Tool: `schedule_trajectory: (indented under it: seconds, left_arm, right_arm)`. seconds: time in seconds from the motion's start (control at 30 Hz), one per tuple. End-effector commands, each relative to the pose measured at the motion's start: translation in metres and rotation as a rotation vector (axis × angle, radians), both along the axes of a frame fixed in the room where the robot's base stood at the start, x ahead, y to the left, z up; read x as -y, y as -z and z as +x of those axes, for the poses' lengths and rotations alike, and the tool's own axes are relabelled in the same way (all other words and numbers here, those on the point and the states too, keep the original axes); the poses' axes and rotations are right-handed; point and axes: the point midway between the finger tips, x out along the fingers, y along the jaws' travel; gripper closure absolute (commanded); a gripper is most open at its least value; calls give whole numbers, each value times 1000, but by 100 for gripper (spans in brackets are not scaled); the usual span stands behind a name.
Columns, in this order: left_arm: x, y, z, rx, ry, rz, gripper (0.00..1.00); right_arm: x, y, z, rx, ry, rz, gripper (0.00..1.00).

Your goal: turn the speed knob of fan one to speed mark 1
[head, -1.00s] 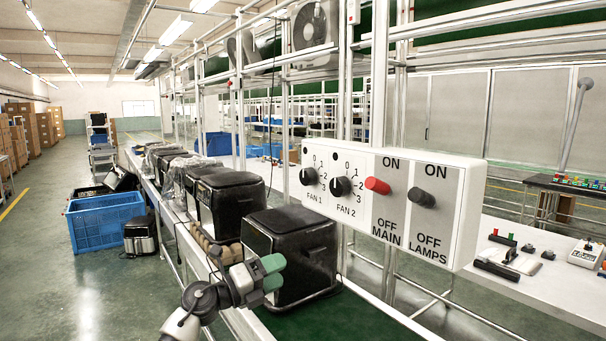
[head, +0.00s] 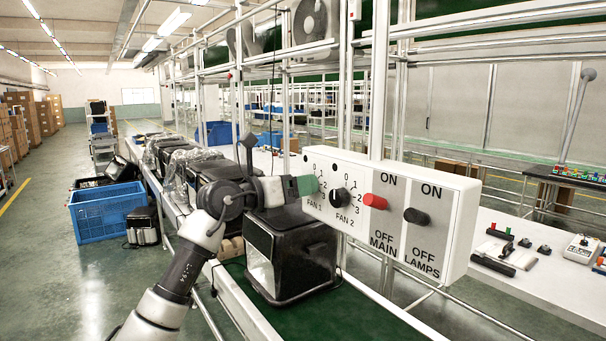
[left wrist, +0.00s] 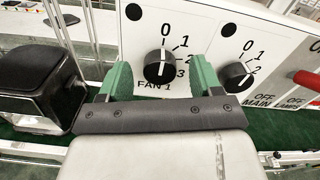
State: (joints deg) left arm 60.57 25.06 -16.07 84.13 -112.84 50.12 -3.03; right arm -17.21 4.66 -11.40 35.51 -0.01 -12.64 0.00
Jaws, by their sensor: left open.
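The FAN 1 speed knob (left wrist: 159,67) is black and round, on a white panel with marks 0, 1, 2 and 3. A pale line on it points up, near mark 0. My left gripper (left wrist: 162,74) is open, with one green finger on each side of this knob; no grip on it shows. In the head view my left gripper (head: 306,185) is at the panel's left end and hides the FAN 1 knob. My right gripper is not in view.
The FAN 2 knob (head: 342,195) sits just right of it. The red MAIN switch (head: 375,201) and dark LAMPS switch (head: 416,216) are further right on the control box. A black fryer (head: 306,262) stands on the conveyor below my left gripper.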

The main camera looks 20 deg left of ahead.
Motion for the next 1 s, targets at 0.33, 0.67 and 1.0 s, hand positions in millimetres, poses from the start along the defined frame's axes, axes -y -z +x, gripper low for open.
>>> schedule_trajectory:
  seconds: [0.33, 0.67, 1.0]
  left_arm:
    - [9, 1, 11, 0, 0, 1, 35]
    - [9, 1, 11, -1, 0, 1, 69]
    - [8, 2, 10, 15, 0, 19, 85]
  right_arm:
    - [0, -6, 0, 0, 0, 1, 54]
    - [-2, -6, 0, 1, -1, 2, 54]
    - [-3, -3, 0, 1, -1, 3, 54]
